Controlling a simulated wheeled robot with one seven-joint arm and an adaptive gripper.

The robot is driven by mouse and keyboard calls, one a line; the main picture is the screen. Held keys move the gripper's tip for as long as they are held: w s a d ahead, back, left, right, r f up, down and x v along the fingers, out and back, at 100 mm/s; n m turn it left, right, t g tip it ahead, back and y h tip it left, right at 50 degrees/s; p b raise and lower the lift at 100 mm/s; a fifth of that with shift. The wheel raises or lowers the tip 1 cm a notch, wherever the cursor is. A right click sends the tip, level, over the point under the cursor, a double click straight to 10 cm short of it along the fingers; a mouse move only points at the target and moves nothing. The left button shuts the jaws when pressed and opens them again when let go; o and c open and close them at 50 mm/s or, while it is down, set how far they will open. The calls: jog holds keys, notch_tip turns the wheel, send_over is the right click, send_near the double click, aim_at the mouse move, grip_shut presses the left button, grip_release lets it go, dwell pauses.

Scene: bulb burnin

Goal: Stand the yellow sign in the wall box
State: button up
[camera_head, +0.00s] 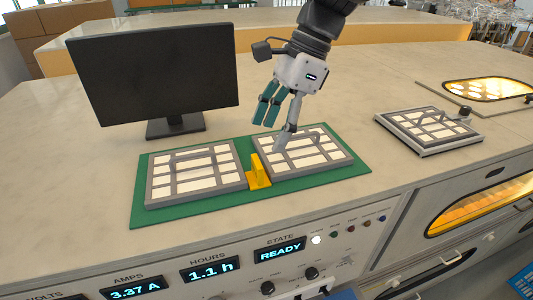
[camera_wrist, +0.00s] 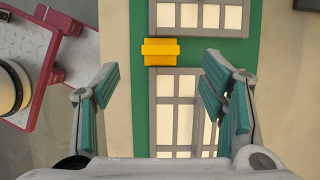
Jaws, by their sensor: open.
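The yellow sign (camera_head: 259,172) stands on the green mat (camera_head: 140,212), between two grey framed trays near the mat's front edge. In the wrist view the sign (camera_wrist: 160,51) is a small yellow block seen from above, beyond and between my fingertips. My gripper (camera_head: 274,122) is open and empty, with teal finger pads. It hangs above the right framed tray, behind and a little right of the sign, and is apart from it. I cannot pick out the wall box in either view.
The left framed tray (camera_head: 195,175) and right framed tray (camera_head: 303,150) have raised handles flanking the sign. A black monitor (camera_head: 153,75) stands behind the left tray. Another framed tray (camera_head: 430,129) lies to the right. The bench top (camera_head: 60,150) is clear at left.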

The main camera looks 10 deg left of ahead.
aim_at(259, 160)
jog(key=shift+p+x, duration=0.8)
jog(key=shift+x, duration=3.1)
jog(key=shift+w+d, duration=0.1)
jog(key=shift+d, duration=0.05)
jog(key=c, duration=1.3)
jog(key=shift+r, duration=0.1)
jog(key=shift+c, duration=0.2)
jog(key=shift+r, duration=0.6)
notch_tip(259, 160, up, 2)
jog(key=shift+w+r+b, duration=0.1)
jog(key=shift+b, duration=0.45)
jog(key=s, duration=1.6)
jog(key=shift+r+b, duration=0.4)
jog(key=shift+r, duration=0.1)
